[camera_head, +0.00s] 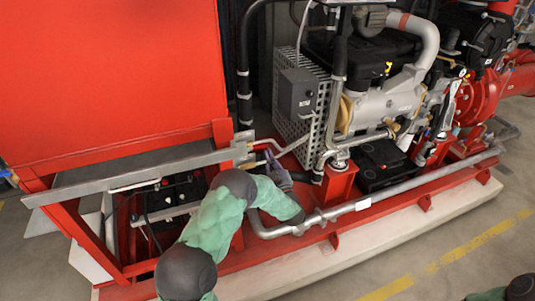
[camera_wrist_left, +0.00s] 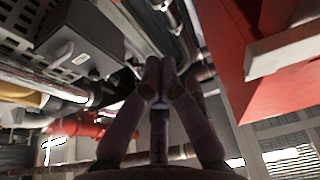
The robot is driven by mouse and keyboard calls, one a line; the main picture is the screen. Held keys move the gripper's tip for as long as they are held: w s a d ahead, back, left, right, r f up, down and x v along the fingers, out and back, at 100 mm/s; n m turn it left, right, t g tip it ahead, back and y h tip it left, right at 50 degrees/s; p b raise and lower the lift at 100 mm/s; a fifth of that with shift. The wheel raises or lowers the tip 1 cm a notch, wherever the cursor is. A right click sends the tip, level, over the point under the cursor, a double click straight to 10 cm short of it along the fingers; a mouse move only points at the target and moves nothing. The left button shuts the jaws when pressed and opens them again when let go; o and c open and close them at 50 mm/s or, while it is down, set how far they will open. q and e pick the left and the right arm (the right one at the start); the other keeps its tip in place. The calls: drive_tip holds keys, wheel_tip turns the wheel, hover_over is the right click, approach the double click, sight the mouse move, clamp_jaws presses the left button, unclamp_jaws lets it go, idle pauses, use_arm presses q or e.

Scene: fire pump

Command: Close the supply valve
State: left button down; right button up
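The supply valve appears to be the small fitting with a red lever (camera_head: 267,143) at the end of the grey beam, left of the engine. My left gripper (camera_head: 272,163) is just below and beside this lever; whether they touch I cannot tell. In the left wrist view my left gripper (camera_wrist_left: 160,77) has its two fingertips together, and I see nothing clearly held between them. The lever is not distinguishable in that view. My right gripper is out of view.
A large red tank (camera_head: 110,80) stands at left. A grey control box (camera_head: 298,94) on a perforated guard is above the gripper. A silver pipe (camera_head: 345,207) runs along the red base frame below. A battery (camera_head: 172,198) sits under the beam.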

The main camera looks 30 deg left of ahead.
use_arm(q)
wheel_tip(320, 180, up, 3)
drive_tip(key=b, duration=0.2)
hover_over(262, 146)
drive_tip(key=s, duration=0.2)
drive_tip(key=shift+w+d+f+b, duration=0.15)
drive_tip(key=shift+d+f, duration=0.1)
drive_tip(key=shift+f, duration=0.8)
drive_tip(key=shift+s+d+f+b, duration=0.15)
drive_tip(key=shift+d+f, duration=0.1)
drive_tip(key=shift+f, duration=0.75)
